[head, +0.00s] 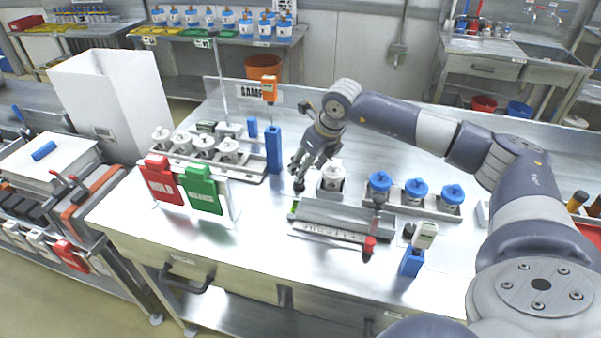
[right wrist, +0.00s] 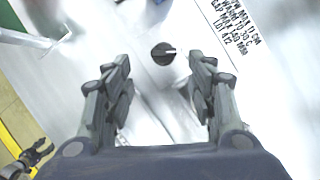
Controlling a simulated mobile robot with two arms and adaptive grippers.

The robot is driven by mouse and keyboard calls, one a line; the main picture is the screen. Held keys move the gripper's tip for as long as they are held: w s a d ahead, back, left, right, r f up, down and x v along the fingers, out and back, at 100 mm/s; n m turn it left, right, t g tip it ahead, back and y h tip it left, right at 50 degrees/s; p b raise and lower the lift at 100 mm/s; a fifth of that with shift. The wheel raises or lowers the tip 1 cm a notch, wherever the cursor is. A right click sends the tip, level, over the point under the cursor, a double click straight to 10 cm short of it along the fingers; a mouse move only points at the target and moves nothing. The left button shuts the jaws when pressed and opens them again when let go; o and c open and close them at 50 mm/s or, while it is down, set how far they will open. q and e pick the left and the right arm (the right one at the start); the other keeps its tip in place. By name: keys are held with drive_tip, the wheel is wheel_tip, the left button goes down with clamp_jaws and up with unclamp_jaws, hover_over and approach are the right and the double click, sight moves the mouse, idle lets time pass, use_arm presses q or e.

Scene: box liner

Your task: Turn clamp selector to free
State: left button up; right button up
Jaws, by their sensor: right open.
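The clamp selector is a small round black knob (right wrist: 163,54) with a pale pointer line, on a white surface in the right wrist view. The pointer lies roughly level and points to the picture's right, toward printed black text (right wrist: 235,35). My right gripper (right wrist: 165,95) is open and empty, its fingers apart on either side below the knob, not touching it. In the head view the right gripper (head: 299,172) hangs low over the bench, left of a white canister (head: 332,173). A dark jointed shape (right wrist: 30,160) at the lower left looks like my left gripper; its fingers are unclear.
A grey metal fixture with a ruler (head: 330,232) lies in front of the right gripper. Blue-capped canisters (head: 416,190) stand to its right. A blue post (head: 274,150), a canister rack (head: 210,165) and red (head: 163,183) and green (head: 203,190) signs stand left.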

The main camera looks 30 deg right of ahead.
sight(301, 185)
drive_tip(key=x, duration=0.4)
drive_tip(key=p+x, duration=0.1)
drive_tip(key=x, duration=0.1)
drive_tip(key=shift+w+d+f, duration=0.25)
drive_tip(key=shift+w+d, duration=0.05)
drive_tip(key=shift+d, duration=0.05)
drive_tip(key=shift+a+f, duration=0.2)
drive_tip(key=shift+f, duration=0.1)
drive_tip(key=shift+w+d+f, duration=0.1)
drive_tip(key=c, duration=1)
